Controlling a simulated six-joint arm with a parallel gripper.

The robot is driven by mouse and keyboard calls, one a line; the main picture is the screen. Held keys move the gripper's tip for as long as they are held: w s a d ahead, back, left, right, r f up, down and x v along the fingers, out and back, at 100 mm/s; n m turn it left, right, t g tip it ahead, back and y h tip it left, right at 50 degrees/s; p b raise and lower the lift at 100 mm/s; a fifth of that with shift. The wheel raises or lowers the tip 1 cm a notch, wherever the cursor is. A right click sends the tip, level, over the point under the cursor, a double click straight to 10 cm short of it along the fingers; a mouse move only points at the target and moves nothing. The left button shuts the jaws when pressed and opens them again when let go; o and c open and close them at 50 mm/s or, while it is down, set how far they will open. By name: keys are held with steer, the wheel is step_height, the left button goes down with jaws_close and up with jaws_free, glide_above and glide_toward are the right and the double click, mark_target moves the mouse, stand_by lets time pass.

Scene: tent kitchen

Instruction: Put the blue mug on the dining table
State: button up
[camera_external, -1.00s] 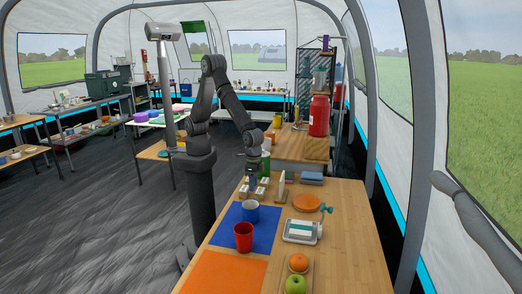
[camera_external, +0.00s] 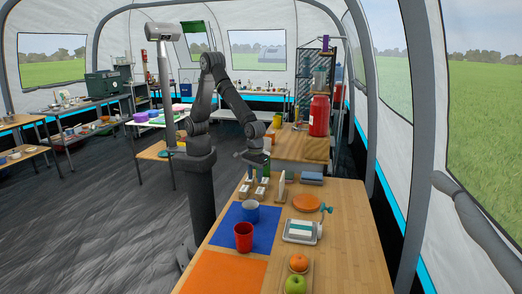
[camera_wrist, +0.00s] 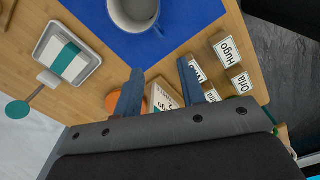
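The blue mug (camera_external: 250,211) stands upright on a blue mat (camera_external: 262,240) on the near wooden table (camera_external: 345,235). In the wrist view the mug (camera_wrist: 135,12) is at the top edge, partly cut off, with its light inside showing. My gripper (camera_external: 262,160) is above the far part of this table, beyond the mug and apart from it. In the wrist view its two fingers (camera_wrist: 158,70) are spread with nothing between them. I cannot tell from the frames which table is the dining table.
A red cup (camera_external: 243,236) stands on the blue mat close to the mug. Small labelled boxes (camera_wrist: 220,50) stand beyond the mat. An orange plate (camera_external: 306,202), a white tray (camera_external: 300,231) and fruit (camera_external: 297,263) are to the right. The orange mat (camera_external: 222,272) is bare.

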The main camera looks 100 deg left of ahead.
steer(key=r+n, duration=0.2)
steer(key=n, duration=0.5)
glide_toward(254, 204)
steer(key=a+f, duration=0.1)
steer(key=f, duration=0.1)
steer(key=a+f, duration=0.1)
steer(key=f, duration=0.1)
steer(key=a+f, duration=0.1)
steer(key=f, duration=0.2)
steer(key=shift+a+f, duration=0.1)
steer(key=shift+a, duration=0.2)
steer(key=f, duration=0.5)
steer(key=shift+s+d+f, duration=0.1)
steer(key=shift+s+d, duration=0.15)
steer(key=shift+s, duration=0.1)
jaws_close()
